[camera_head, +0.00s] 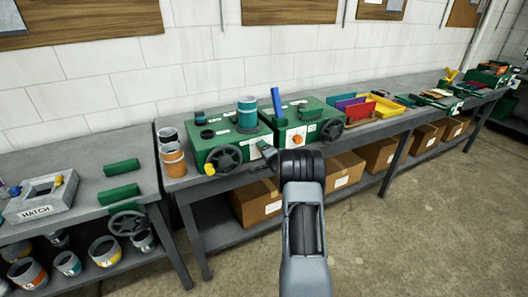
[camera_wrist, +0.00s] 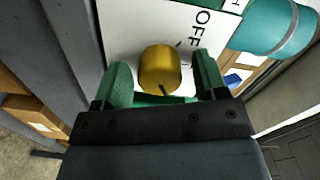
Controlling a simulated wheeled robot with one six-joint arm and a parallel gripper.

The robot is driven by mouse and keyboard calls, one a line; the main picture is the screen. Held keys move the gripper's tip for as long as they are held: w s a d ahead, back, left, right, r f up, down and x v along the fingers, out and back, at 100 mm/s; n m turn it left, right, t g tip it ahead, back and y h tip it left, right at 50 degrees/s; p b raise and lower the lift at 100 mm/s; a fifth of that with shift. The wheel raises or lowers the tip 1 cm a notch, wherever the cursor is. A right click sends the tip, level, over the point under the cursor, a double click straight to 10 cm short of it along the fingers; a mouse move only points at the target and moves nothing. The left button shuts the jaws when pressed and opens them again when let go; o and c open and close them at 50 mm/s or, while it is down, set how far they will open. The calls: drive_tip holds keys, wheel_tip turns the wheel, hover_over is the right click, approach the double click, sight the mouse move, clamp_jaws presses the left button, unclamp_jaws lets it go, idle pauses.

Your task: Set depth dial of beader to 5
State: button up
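In the wrist view a yellow knob (camera_wrist: 160,68) with a dark pointer line sits on a white plate (camera_wrist: 125,35) that reads "OFF". My gripper (camera_wrist: 165,78) has its two green fingers apart, one on each side of the knob, with a narrow gap visible on both sides. In the head view my gripper (camera_head: 264,150) is at the front of two green machines. The left machine (camera_head: 243,141) has a handwheel and a yellow knob (camera_head: 209,169). The right machine (camera_head: 312,109) has a white dial plate with an orange knob (camera_head: 298,139). The dial numbers are not readable.
A blue lever (camera_head: 277,103) and a teal cylinder (camera_head: 247,112) rise from the machines. A dark handwheel (camera_head: 223,158) sticks out in front. Colored bins (camera_head: 378,105) stand farther right. Cardboard boxes (camera_head: 257,203) fill the lower shelf. The floor at right is clear.

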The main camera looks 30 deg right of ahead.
drive_tip(key=s+a+b, duration=0.1)
drive_tip(key=s, duration=1.2)
drive_tip(key=shift+s+a+r+b, duration=0.2)
drive_tip(key=shift+s+a+b, duration=0.15)
drive_tip(key=shift+b, duration=0.05)
